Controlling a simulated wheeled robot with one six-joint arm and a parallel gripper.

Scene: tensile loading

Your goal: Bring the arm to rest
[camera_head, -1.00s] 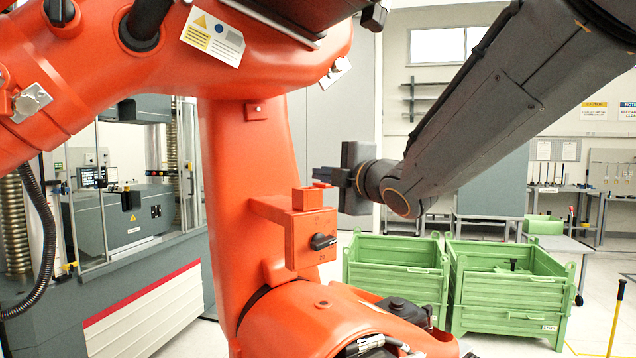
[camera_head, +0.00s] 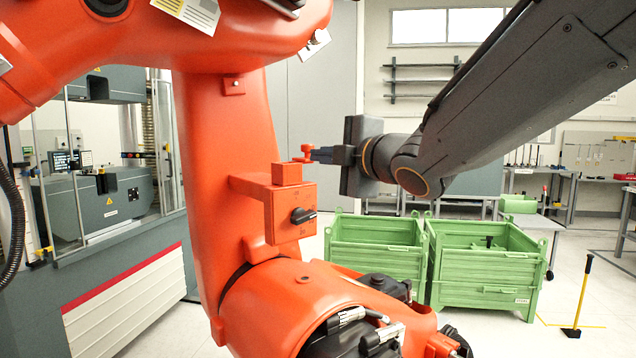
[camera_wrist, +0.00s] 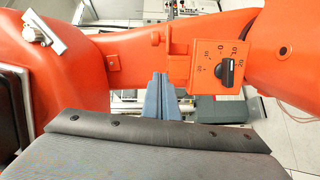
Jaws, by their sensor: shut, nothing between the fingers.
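My gripper (camera_head: 312,155) points left in the head view, at the end of my dark grey arm. Its fingers are shut with nothing between them. A small red-orange piece shows at the fingertips; I cannot tell what it belongs to. The large orange robot arm (camera_head: 225,150) stands to the left, and its box with a black dial (camera_head: 300,215) sits just below and left of my fingers. In the wrist view my blue-grey fingers (camera_wrist: 168,85) are together, beside the dial box (camera_wrist: 222,65); I cannot tell the gap between them.
Two green crates (camera_head: 378,262) (camera_head: 485,275) stand on the floor behind, at the right. A testing machine (camera_head: 110,215) is at the left. Workbenches line the back wall. Pale floor lies open at the lower right.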

